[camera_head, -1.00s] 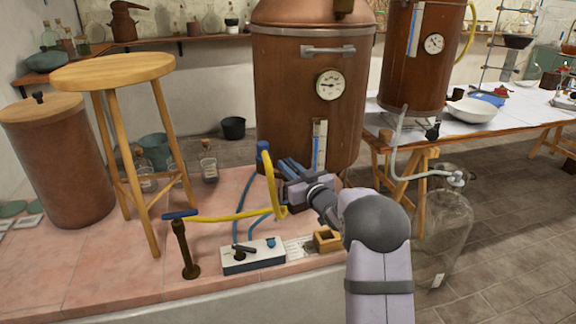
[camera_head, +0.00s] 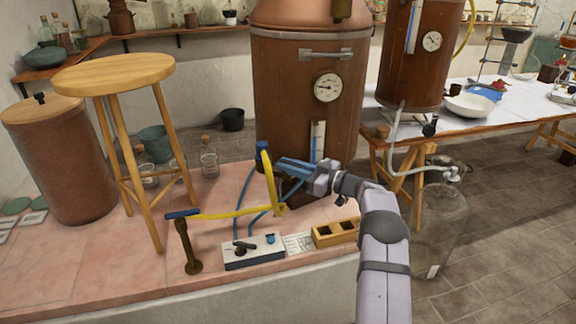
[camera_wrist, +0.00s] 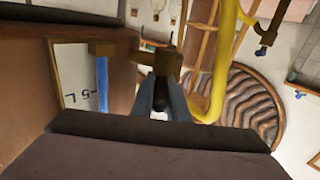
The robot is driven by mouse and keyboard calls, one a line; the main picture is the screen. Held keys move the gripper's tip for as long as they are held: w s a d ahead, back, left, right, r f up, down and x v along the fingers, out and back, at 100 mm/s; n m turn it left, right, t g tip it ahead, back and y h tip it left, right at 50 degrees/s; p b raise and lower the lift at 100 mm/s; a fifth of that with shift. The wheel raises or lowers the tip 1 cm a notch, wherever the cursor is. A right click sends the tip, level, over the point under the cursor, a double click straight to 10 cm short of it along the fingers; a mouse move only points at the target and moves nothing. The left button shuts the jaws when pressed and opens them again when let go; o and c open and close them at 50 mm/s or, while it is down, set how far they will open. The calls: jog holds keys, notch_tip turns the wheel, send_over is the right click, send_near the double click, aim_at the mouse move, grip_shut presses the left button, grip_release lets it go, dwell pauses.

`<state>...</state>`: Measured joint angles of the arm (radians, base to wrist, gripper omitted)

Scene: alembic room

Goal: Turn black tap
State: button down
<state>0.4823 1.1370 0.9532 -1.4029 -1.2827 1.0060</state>
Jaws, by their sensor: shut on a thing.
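My gripper (camera_head: 288,166), with blue-grey fingers, is at the lower front of the large copper boiler (camera_head: 295,100), just below its sight gauge. In the wrist view my gripper (camera_wrist: 160,98) is shut on a small black part, which appears to be the handle of the black tap (camera_wrist: 160,97). A brass fitting (camera_wrist: 155,66) is just beyond the fingertips. In the head view the gripper hides the tap, so its angle cannot be told there.
A yellow hose (camera_head: 225,215) runs close beside the gripper to a blue-topped brass stand (camera_head: 185,245). A white control box (camera_head: 253,251) and a wooden block with square holes (camera_head: 335,232) lie in front. A glass carboy (camera_head: 440,225) stands at right.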

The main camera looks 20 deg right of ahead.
jog(key=shift+r+n+g+y, duration=0.15)
jog(key=shift+n+g+y, duration=0.35)
jog(key=shift+g+y, duration=0.1)
dwell(0.3)
jog(key=c, duration=1.7)
grip_release()
jog(key=shift+b+v, duration=0.4)
jog(key=shift+v, duration=3.2)
jog(key=shift+c, duration=0.2)
